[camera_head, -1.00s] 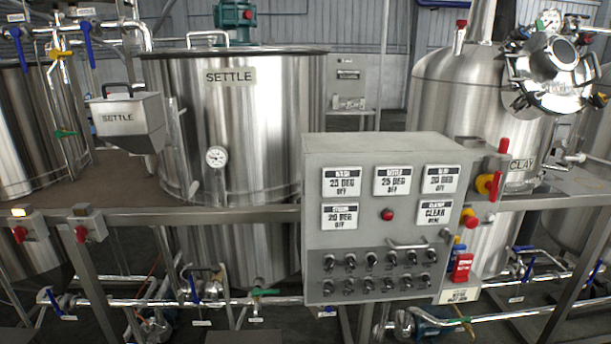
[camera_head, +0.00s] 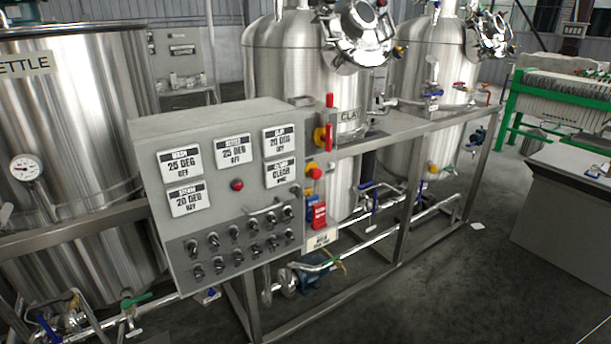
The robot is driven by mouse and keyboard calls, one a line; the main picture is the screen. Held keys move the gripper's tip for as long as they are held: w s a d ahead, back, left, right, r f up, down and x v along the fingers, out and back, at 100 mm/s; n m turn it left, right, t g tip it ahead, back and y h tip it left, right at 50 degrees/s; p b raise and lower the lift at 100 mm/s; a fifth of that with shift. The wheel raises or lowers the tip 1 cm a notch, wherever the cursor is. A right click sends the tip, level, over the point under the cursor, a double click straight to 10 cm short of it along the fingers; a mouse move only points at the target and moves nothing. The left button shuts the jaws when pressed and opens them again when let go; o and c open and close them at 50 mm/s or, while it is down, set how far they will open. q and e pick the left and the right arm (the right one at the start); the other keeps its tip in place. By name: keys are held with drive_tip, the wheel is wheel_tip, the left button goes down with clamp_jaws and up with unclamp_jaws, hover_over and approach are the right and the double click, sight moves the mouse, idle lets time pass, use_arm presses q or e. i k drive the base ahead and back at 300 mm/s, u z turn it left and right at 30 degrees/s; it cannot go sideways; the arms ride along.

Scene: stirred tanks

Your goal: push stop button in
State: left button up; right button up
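The grey control panel (camera_head: 213,210) stands left of centre in the head view. A round red button (camera_head: 237,185) sits in the middle of its front face, among the small displays. On its right side a red mushroom-shaped button (camera_head: 316,174) stands out from a yellow base. I cannot read any stop label, so I cannot tell for sure which one is the stop button, nor whether either is pushed in. Neither of my grippers is in view.
A steel frame rail (camera_head: 420,130) runs right from the panel. Pipes and valves lie low. The floor (camera_head: 440,290) at the lower right is clear.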

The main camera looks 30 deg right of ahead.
sight(316, 173)
drive_tip(key=k, duration=0.65)
drive_tip(key=z, duration=0.5)
drive_tip(key=i, duration=1.15)
drive_tip(key=u, duration=0.65)
